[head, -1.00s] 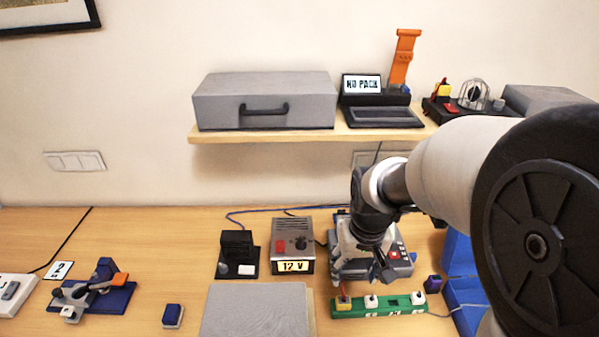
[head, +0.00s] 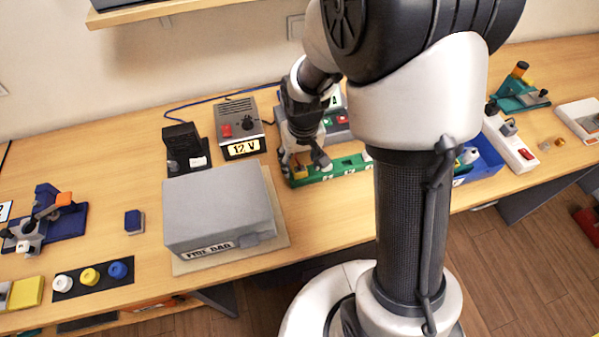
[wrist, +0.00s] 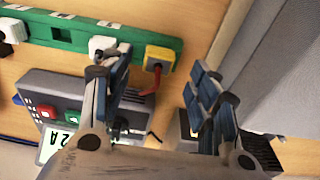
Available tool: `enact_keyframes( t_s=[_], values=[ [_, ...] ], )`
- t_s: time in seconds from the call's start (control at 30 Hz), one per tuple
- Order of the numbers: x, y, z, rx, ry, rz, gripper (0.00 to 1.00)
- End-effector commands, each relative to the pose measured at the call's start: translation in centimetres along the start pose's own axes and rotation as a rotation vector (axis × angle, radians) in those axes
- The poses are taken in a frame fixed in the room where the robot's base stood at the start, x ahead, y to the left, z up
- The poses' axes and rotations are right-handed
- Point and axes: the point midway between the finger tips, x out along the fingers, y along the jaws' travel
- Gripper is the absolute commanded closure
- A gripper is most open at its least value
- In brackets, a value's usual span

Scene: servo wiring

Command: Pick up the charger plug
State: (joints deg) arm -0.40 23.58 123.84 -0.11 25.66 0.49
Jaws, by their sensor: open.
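A green power strip (head: 345,168) lies on the table, holding several plugs. At its left end is a yellow plug (head: 299,172), which also shows in the wrist view (wrist: 160,58) with a red cable. White plugs (wrist: 102,46) sit farther along the strip. No plug carries a readable charger label, so I cannot tell which is the charger plug. My gripper (head: 303,162) is at the strip's left end. In the wrist view my gripper (wrist: 158,66) is open, and the yellow plug appears between its fingertips. No contact is visible.
A 12 V supply box (head: 239,128) and a black stand (head: 184,148) are behind and left. A grey box (head: 218,208) is just left of the strip. A grey unit with red and green buttons (wrist: 70,110) is close to my fingers.

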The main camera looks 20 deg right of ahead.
Motion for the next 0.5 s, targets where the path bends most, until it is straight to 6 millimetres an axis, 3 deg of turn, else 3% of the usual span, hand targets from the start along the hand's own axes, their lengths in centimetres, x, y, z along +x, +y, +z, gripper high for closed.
enact_keyframes(
  t_s=[0.3, 0.5],
  values=[
    [4.6, 0.1, -0.3, 0.0, -0.001, 0.0, 0.45],
    [4.7, 0.1, -0.4, 0.0, 0.0, 0.0, 0.45]
  ],
)
